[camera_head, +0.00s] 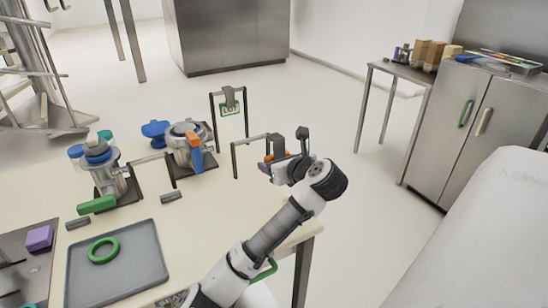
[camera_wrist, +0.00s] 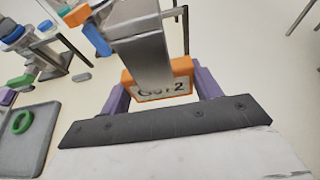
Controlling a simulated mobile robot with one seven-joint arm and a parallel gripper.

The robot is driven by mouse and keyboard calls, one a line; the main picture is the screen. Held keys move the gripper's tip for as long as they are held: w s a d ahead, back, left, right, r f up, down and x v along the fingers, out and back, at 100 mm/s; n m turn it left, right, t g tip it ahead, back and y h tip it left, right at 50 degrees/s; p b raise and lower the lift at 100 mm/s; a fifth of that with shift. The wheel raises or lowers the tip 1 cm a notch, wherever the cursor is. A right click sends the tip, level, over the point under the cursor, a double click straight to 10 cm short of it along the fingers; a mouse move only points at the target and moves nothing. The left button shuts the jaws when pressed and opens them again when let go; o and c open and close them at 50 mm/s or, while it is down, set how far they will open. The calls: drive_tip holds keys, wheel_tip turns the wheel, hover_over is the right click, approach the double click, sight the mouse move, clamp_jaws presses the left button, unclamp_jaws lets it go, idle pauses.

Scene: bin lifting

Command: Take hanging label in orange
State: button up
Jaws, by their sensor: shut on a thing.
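The orange hanging label (camera_wrist: 182,68) shows in the wrist view between the two purple fingers of my gripper (camera_wrist: 161,88). It has an orange frame and a pale plate with dark lettering, partly covered by a grey metal clip (camera_wrist: 148,55). In the head view only a bit of the orange label (camera_head: 268,158) shows beside my gripper (camera_head: 272,165), at the end of a dark rail (camera_head: 255,140). The fingers are shut on the label's two sides. The label is still close under the clip; whether it still hangs from it I cannot tell.
A green-framed label (camera_head: 231,110) hangs from another dark stand behind. Metal vessels (camera_head: 190,148) with coloured handles stand left on the table. A grey tray (camera_head: 118,275) with a green ring (camera_head: 103,250) lies at the front left. Open floor lies to the right.

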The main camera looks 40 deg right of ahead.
drive_tip(key=s, duration=0.2)
drive_tip(key=s+a+p, duration=0.1)
drive_tip(key=s, duration=0.1)
drive_tip(key=shift+s, duration=0.1)
drive_tip(key=shift+f, duration=0.1)
idle(0.4)
